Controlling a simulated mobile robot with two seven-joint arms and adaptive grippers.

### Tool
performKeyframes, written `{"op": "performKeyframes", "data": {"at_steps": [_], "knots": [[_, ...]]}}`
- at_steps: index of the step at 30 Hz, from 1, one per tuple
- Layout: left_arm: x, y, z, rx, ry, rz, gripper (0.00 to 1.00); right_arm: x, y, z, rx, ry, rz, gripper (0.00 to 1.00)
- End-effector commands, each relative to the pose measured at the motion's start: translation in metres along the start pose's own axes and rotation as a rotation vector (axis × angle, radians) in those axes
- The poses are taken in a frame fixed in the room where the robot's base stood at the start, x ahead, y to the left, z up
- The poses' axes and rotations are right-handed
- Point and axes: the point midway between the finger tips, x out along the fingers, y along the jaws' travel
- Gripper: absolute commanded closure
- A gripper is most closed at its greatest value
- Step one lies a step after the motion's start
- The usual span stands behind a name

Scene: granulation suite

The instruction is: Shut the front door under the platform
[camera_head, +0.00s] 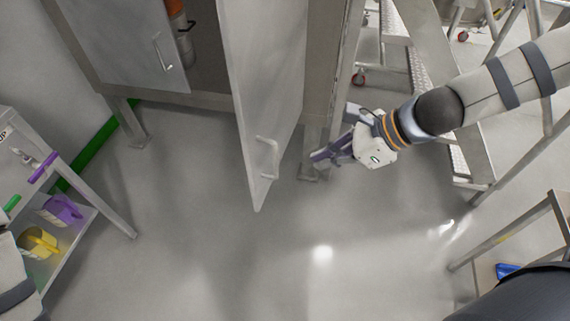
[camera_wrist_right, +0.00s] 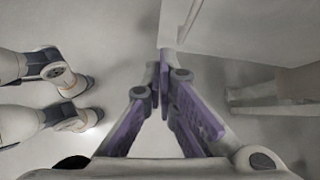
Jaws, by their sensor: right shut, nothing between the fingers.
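The front door (camera_head: 265,75) is a grey metal panel standing open, swung out from the cabinet under the platform. Its bar handle (camera_head: 268,158) is on the face turned to the right. My right gripper (camera_head: 322,157) is shut and empty, to the right of the door on the handle side, apart from the handle. In the right wrist view its purple fingers (camera_wrist_right: 166,75) are closed together, with a pale flat panel (camera_wrist_right: 245,30) just beyond the tips; I cannot tell whether they touch it. My left gripper is not in view; only part of my left arm shows at the lower left.
A second door panel (camera_head: 120,40) with a handle is to the left of the dark opening, where an orange cylinder (camera_head: 178,20) shows. Metal stairs (camera_head: 425,80) are at right. The middle floor is clear.

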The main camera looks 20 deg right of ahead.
Motion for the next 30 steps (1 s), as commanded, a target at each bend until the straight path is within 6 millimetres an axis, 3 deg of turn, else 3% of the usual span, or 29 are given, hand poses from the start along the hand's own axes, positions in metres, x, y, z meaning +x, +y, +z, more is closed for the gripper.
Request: {"op": "performKeyframes", "data": {"at_steps": [1,3,7,11,15,21,24,30], "knots": [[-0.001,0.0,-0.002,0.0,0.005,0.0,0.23,-0.007,-0.01,0.013,0.062,-0.057,-0.022,1.0],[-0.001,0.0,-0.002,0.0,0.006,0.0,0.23,-0.011,-0.017,0.022,0.112,-0.097,-0.032,1.0],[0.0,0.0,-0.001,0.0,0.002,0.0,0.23,0.0,-0.016,0.022,0.121,-0.098,-0.026,1.0],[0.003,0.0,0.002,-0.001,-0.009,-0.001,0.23,0.02,-0.015,0.021,0.126,-0.094,-0.023,1.0],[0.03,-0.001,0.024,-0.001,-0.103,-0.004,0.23,0.059,-0.014,0.016,0.131,-0.083,-0.012,1.0],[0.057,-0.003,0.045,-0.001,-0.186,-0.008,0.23,0.101,-0.015,0.021,0.127,-0.086,-0.016,1.0],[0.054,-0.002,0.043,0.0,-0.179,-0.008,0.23,0.106,-0.02,0.043,0.116,-0.093,-0.025,1.0],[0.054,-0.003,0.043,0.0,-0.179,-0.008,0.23,0.115,-0.023,0.058,0.115,-0.095,-0.029,1.0]]}}
